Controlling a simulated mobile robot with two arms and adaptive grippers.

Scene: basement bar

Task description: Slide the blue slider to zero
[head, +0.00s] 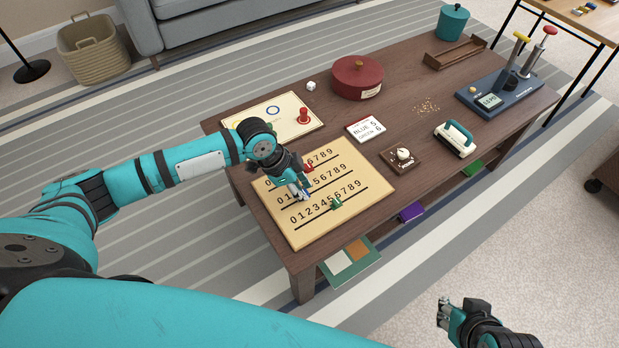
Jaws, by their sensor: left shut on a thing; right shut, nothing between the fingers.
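A pale wooden number board (372,195) lies on the table's near left part, with three rows of digits and a dark groove under each. My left gripper (302,194) reaches down over the middle row's left part, shut on the blue slider (307,194). It hides most of the slider and some low digits beside it, so the exact digit cannot be told. A red slider (309,168) is on the top row, beside the gripper. A green slider (336,203) is on the bottom row. My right gripper (444,313) is shut and empty, low over the carpet.
A card (366,129) reading blue 5 and green 6 lies behind the board. A game board with a red pawn (304,117), a red pot (357,78) and a teal-handled device (455,139) stand further off.

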